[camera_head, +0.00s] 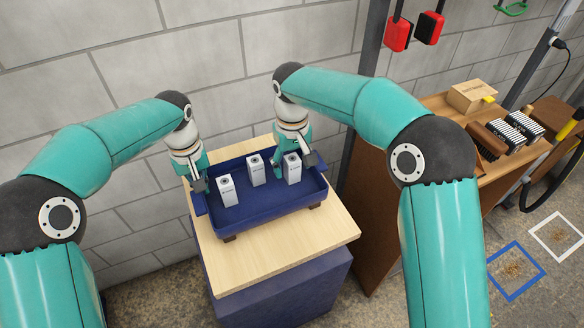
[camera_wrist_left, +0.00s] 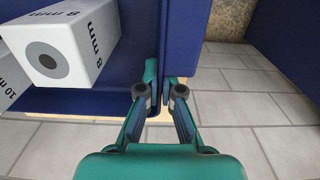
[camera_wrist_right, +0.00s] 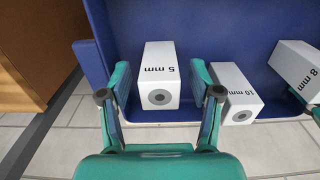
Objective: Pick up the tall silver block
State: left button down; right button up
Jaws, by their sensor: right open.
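Three pale silver-white blocks stand in the blue tray (camera_head: 262,212): the 8 mm block (camera_head: 227,191) at left, the 10 mm block (camera_head: 256,171) in the middle and the 5 mm block (camera_head: 292,170) at right. They look alike; I cannot tell which is tallest. My right gripper (camera_wrist_right: 159,78) is open, its fingers on either side of the 5 mm block (camera_wrist_right: 160,72), with a gap at each side. The 10 mm block (camera_wrist_right: 236,84) is just right of its right finger. My left gripper (camera_wrist_left: 161,78) is close to shut, its fingers around the tray's left edge.
The tray stands on a light wooden top (camera_head: 285,250) over a blue base. A brick wall is behind. A brown bench (camera_head: 440,105) at right holds a wooden box (camera_head: 472,96) and dark striped items. The tray's front strip is bare.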

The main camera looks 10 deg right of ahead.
aim_at(292, 158)
jog(key=shift+f, duration=0.55)
grip_shut()
jog(key=shift+r, duration=0.1)
notch_tip(292, 158, up, 10)
dwell(0.4)
pick_arm(q)
jog(key=c, duration=1.2)
grip_release()
jog(key=shift+c, duration=0.2)
